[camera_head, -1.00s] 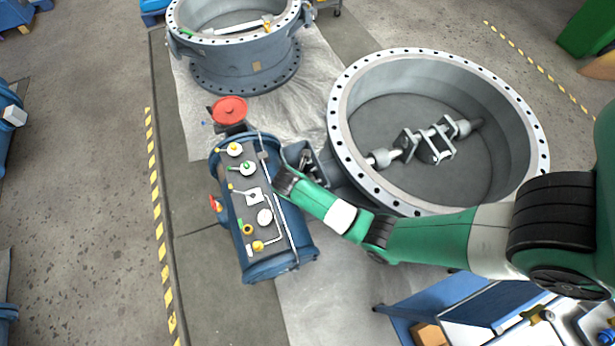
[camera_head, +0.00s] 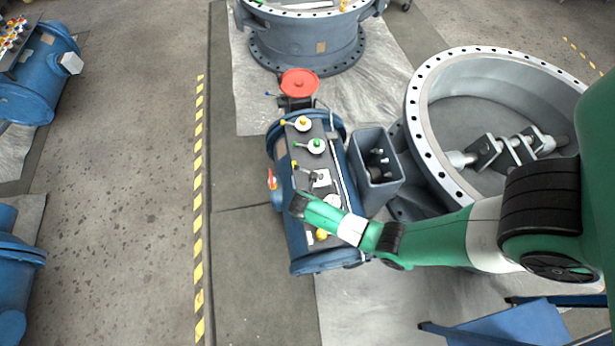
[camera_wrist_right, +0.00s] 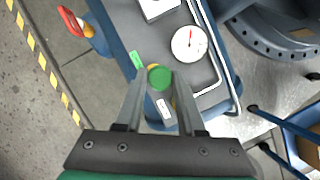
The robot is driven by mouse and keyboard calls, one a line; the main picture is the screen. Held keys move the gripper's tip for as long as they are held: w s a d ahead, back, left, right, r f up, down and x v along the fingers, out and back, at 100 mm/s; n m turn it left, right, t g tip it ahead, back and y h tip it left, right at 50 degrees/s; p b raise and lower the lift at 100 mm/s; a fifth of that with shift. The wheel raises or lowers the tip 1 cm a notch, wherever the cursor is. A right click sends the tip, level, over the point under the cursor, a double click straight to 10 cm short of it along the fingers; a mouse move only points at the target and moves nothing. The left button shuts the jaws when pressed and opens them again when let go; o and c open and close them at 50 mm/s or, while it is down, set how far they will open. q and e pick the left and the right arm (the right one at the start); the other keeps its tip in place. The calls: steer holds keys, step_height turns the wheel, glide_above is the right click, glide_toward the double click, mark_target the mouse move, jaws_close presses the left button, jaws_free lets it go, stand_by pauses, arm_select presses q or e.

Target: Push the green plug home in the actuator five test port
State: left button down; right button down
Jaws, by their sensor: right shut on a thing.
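My right gripper (camera_wrist_right: 159,78) is shut on the green plug (camera_wrist_right: 160,77), whose round top shows between the fingertips in the right wrist view. In the head view my right gripper (camera_head: 300,206) is over the lower part of the panel and hides what is beneath it. A bit of yellow shows at the plug's edge; the port itself is hidden, and I cannot tell how deep the plug sits. My left gripper is not in view.
A white gauge (camera_wrist_right: 189,43) is right of the plug, beside a pale pipe (camera_wrist_right: 207,88). A green label (camera_wrist_right: 137,60) and a white label (camera_wrist_right: 163,108) are close by. A red handle (camera_wrist_right: 70,22) sticks out on the left. A large flanged valve body (camera_head: 425,135) stands at right.

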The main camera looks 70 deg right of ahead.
steer(key=shift+w+r, duration=0.1)
steer(key=shift+w, duration=0.2)
steer(key=shift+f+b, duration=0.65)
steer(key=shift+b, duration=0.05)
step_height(320, 180, down, 4)
steer(key=b, duration=0.5)
steer(key=shift+f, duration=0.2)
steer(key=shift+f+b, duration=0.35)
steer(key=shift+f, duration=0.35)
steer(key=shift+f+p, duration=0.2)
steer(key=shift+p, duration=0.3)
steer(key=shift+f+b, duration=0.5)
steer(key=shift+f, duration=0.6)
stand_by(1.1)
